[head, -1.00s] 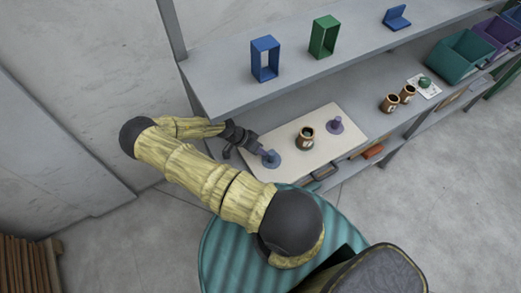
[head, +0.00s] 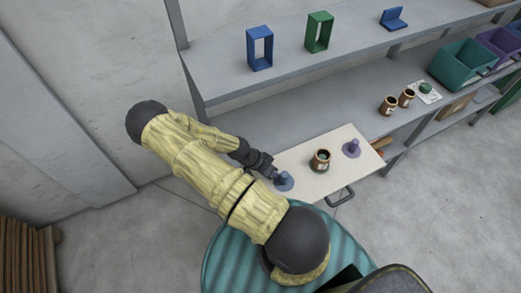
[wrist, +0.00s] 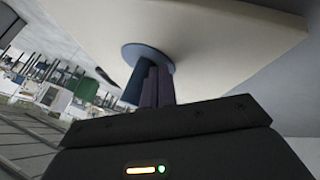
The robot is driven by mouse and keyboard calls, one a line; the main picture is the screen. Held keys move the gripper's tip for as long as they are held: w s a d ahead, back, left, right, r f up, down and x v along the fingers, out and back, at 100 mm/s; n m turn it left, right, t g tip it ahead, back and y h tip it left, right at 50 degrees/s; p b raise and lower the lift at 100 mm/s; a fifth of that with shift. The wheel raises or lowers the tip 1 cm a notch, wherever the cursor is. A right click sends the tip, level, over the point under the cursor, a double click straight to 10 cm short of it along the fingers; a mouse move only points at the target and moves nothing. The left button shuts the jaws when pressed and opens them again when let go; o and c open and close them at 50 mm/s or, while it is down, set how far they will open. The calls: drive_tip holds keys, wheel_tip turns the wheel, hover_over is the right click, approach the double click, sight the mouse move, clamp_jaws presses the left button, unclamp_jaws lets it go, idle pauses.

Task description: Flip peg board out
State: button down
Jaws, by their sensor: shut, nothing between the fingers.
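The cream peg board (head: 300,165) lies flat and juts out of the lower shelf towards me. A blue peg (head: 284,182) on a round base stands at its left end and a purple peg (head: 352,148) at its right. A brown pot (head: 320,160) stands between them. A dark handle (head: 342,196) shows at the front edge. My gripper (head: 271,174) is at the left end, shut and empty, beside the blue peg. In the wrist view the closed fingers (wrist: 158,88) overlap the blue peg (wrist: 134,88); I cannot tell whether they touch it.
The upper shelf (head: 225,75) overhangs behind the board and holds a blue frame (head: 260,48), a green frame (head: 319,32) and a blue bracket (head: 393,18). Two brown pots (head: 397,102) and a teal bin (head: 460,64) stand further right. Floor in front of the board is clear.

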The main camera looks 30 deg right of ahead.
drive_tip(key=shift+s, duration=0.25)
drive_tip(key=shift+a, duration=0.1)
drive_tip(key=shift+f, duration=0.1)
drive_tip(key=w, duration=0.1)
drive_tip(key=w+a+b, duration=0.1)
drive_tip(key=w, duration=0.1)
drive_tip(key=w+a+r, duration=0.1)
drive_tip(key=w, duration=0.1)
drive_tip(key=shift+w+b, duration=0.1)
drive_tip(key=shift+b, duration=0.2)
drive_tip(key=b+v, duration=0.2)
drive_tip(key=v, duration=0.6)
drive_tip(key=shift+r, duration=0.4)
drive_tip(key=shift+s, duration=0.2)
